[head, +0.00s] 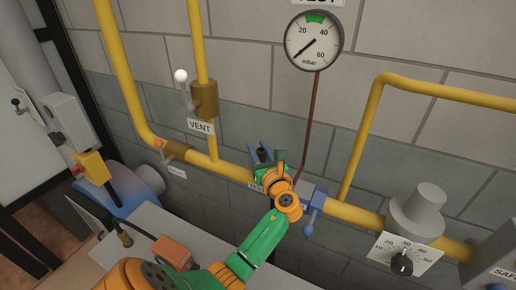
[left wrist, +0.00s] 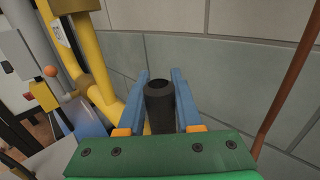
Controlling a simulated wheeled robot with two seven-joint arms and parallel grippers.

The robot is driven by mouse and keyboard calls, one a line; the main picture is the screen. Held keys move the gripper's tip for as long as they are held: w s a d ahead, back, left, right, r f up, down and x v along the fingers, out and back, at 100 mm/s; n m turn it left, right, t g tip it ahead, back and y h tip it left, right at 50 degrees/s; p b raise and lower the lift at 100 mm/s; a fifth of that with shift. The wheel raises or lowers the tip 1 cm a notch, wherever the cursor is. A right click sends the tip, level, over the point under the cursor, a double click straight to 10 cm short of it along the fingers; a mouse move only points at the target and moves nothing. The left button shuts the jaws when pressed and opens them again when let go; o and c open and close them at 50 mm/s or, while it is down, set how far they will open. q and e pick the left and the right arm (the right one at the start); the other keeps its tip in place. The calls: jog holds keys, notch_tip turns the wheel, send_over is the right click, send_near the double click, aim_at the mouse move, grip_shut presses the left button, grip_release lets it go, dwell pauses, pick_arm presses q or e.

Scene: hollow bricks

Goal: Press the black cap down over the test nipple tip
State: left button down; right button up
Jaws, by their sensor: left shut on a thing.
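The black cap (left wrist: 160,108) stands between the two blue fingers of my left gripper (left wrist: 161,76) in the left wrist view, with a dark round opening at its far end. My left gripper (head: 263,153) is shut on it. In the head view the gripper is in front of the yellow pipe, just above a small, partly covered label (head: 256,187). The test nipple tip cannot be made out in either view; my gripper and arm cover that stretch of pipe. My right gripper is not in view.
The yellow pipe (head: 232,171) runs along the block wall. A blue-handled valve (head: 309,222) is close right of my wrist. A thin brown tube (head: 308,125) rises to the gauge (head: 314,42). The vent valve (head: 204,99) is up left, a regulator (head: 416,213) right.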

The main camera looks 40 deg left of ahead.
aim_at(262, 161)
pick_arm(q)
jog(key=shift+f+b, duration=0.35)
jog(key=shift+f, duration=0.2)
jog(key=c, duration=0.5)
grip_release()
jog(key=b+v, duration=0.1)
jog(key=v, duration=0.6)
jog(key=shift+s+d, duration=0.1)
jog(key=shift+d, duration=0.05)
